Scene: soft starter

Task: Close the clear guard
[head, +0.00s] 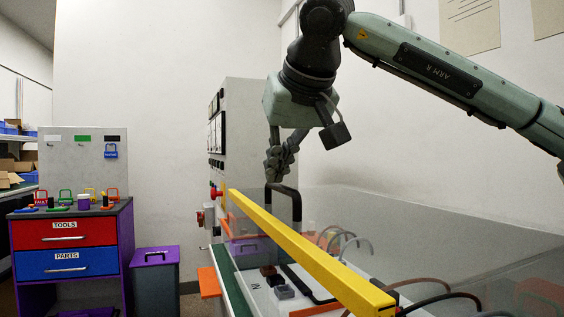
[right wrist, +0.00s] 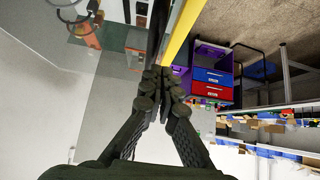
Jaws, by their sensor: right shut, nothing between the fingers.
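The clear guard (head: 440,225) is a see-through panel with a yellow bar (head: 300,243) along its front edge. It extends over the bench with wired parts; I cannot tell whether it is fully down. My left gripper is out of view.
A grey control cabinet (head: 245,130) with a red button stands behind the gripper. A tool chest (head: 70,250) with red and blue drawers and a lidded bin (head: 155,285) are at the left. Cables (head: 430,300) run under the panel. Floor shows between chest and bench.

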